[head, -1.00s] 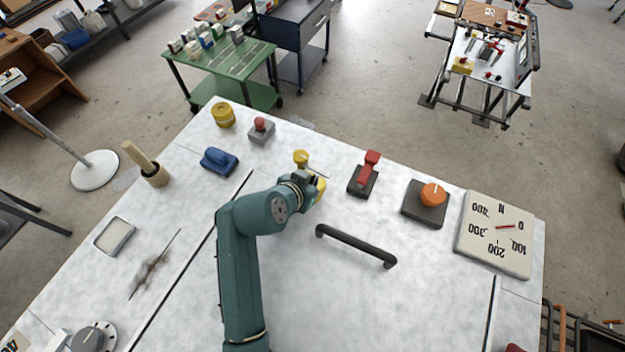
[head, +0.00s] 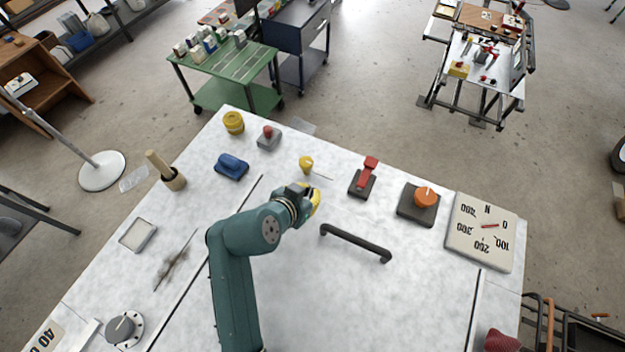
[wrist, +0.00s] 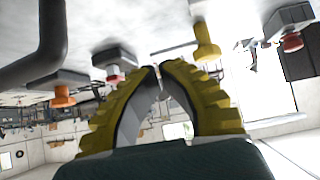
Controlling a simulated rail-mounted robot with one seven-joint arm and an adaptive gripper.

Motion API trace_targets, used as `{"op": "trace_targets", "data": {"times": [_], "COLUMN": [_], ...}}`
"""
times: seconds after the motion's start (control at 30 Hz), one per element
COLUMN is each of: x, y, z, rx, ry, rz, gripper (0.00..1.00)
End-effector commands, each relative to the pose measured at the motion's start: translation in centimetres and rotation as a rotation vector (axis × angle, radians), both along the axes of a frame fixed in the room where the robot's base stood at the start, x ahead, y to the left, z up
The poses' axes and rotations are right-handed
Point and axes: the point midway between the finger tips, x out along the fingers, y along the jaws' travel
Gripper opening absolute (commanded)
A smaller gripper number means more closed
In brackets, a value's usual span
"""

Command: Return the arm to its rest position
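My gripper (head: 314,199), with yellow fingers, is over the white bench top between the yellow knob (head: 306,164) and the dark bar handle (head: 355,242). In the wrist view its two curved fingers (wrist: 158,68) come together at the tips, with only a thin gap and nothing between them. The gripper looks shut and empty, apart from the knob and handle. My green arm reaches up from the bottom of the head view. In the wrist view the yellow knob (wrist: 205,45) hangs beyond the right finger and the dark handle (wrist: 45,50) is at the left.
A red-lever switch (head: 364,178), an orange dial (head: 425,197) and a white gauge (head: 480,232) stand right of the gripper.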

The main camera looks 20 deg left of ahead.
Motion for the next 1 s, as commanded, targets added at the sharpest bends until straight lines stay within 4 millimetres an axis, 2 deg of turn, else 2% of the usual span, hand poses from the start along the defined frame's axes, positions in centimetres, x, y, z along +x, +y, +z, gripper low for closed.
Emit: {"op": "trace_targets", "data": {"times": [0.37,0.47,0.53,0.67,0.77,0.87,0.9,1.0], "x": [-0.3,0.9,2.2,4.3,4.7,3.6,2.7,-0.7], "y": [-0.2,-2.8,-6.1,-12.5,-16.7,-20.4,-21.6,-23.1], "z": [0.2,1.1,2.6,9.2,15.7,23.0,26.0,33.2], "rx": [0.0,0.008,0.023,0.133,0.2,0.224,0.22,0.175], "ry": [0.001,-0.012,-0.04,-0.188,-0.344,-0.529,-0.609,-0.812], "rz": [-0.005,-0.061,-0.131,-0.243,-0.262,-0.236,-0.214,-0.133], "gripper": [0.0,0.0,0.0,0.0,0.0,0.0,0.0,0.0]}}
